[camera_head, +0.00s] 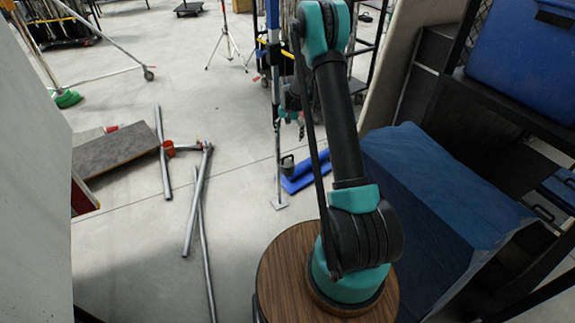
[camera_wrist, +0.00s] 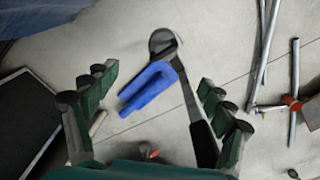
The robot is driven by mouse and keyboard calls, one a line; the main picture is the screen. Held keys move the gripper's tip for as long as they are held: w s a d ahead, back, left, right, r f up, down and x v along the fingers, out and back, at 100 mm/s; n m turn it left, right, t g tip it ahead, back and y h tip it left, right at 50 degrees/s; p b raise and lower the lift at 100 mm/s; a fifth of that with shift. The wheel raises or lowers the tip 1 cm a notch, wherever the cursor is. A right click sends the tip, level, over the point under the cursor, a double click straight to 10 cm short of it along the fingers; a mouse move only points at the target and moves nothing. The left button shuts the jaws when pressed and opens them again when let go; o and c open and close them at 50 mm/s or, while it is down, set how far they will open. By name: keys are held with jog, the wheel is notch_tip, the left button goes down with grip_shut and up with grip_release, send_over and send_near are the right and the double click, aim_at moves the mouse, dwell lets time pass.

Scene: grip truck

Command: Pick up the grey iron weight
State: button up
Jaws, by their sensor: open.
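The grey iron weight (camera_head: 288,165) is on the concrete floor in the head view, just left of a blue object. It seems to be the rounded grey thing with a dark part (camera_wrist: 162,40) at the top middle of the wrist view. My gripper (camera_wrist: 158,80) is open, its green and black fingers spread left and right. The weight lies beyond the fingertips, roughly centred between them, and nothing is between the pads. In the head view my arm hides part of the area around the weight.
A blue U-shaped object (camera_wrist: 150,88) lies beside the weight. A long dark bar (camera_wrist: 197,125) runs from near the weight toward my right finger. Metal pipes (camera_head: 198,200) lie left on the floor. A blue-covered box (camera_head: 430,190) stands right.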

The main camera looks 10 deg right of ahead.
notch_tip(320, 180, down, 2)
jog(key=w, duration=0.2)
send_over(288, 163)
notch_tip(288, 163, down, 12)
jog(key=shift+w+d+r, duration=0.1)
jog(key=shift+f, duration=2.75)
jog(key=shift+c, duration=0.4)
grip_shut()
